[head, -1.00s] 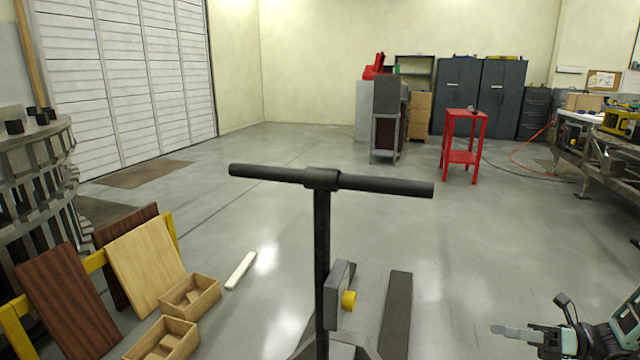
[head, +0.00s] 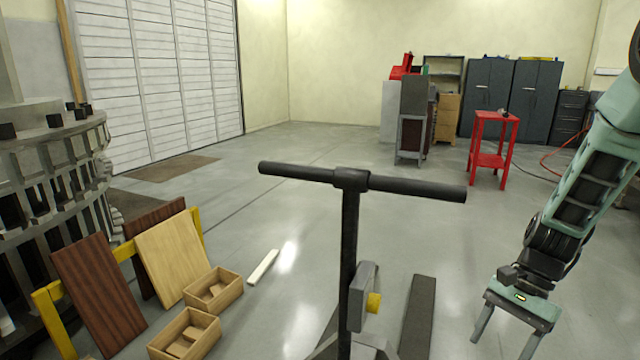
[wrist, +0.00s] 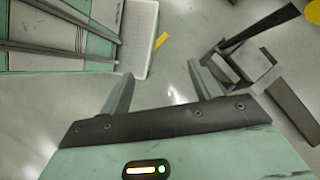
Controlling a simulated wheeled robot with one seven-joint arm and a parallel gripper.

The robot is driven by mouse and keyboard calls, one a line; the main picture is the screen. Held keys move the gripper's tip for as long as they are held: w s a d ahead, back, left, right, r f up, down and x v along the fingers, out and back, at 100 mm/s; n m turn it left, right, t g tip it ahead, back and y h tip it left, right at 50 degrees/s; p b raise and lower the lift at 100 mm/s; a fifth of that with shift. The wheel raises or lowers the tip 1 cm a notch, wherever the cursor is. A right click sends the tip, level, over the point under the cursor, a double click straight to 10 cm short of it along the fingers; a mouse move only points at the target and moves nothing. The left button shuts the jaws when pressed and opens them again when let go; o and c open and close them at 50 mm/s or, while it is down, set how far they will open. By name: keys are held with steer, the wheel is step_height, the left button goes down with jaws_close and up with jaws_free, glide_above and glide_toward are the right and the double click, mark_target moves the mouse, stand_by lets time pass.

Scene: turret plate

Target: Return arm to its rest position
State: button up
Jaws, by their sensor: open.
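My gripper (head: 504,335) hangs at the lower right of the head view, at the end of my green arm, with its two fingers pointing down. The fingers are spread apart with nothing between them. In the wrist view, my gripper (wrist: 157,85) shows both fingers apart above bare grey floor. No held object shows in either view.
A black T-handled truck (head: 350,270) stands in front, left of my gripper. Wooden boxes (head: 185,335) and leaning boards (head: 172,258) are at lower left. A red stand (head: 490,160) is farther back.

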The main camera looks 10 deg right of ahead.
steer(key=a+r+n+t+h, duration=0.55)
steer(key=a+r+n, duration=0.3)
steer(key=n, duration=0.55)
steer(key=s+a+r+n+g, duration=0.1)
steer(key=s+a+n, duration=0.2)
steer(key=s+a, duration=0.3)
steer(key=s+a+r+n+g, duration=0.1)
steer(key=s+a+n, duration=0.3)
steer(key=a, duration=0.7)
steer(key=shift+s+r+g, duration=0.3)
steer(key=shift+s+g, duration=0.15)
steer(key=shift+s, duration=0.8)
steer(key=shift+a+y, duration=0.1)
steer(key=shift+y, duration=0.15)
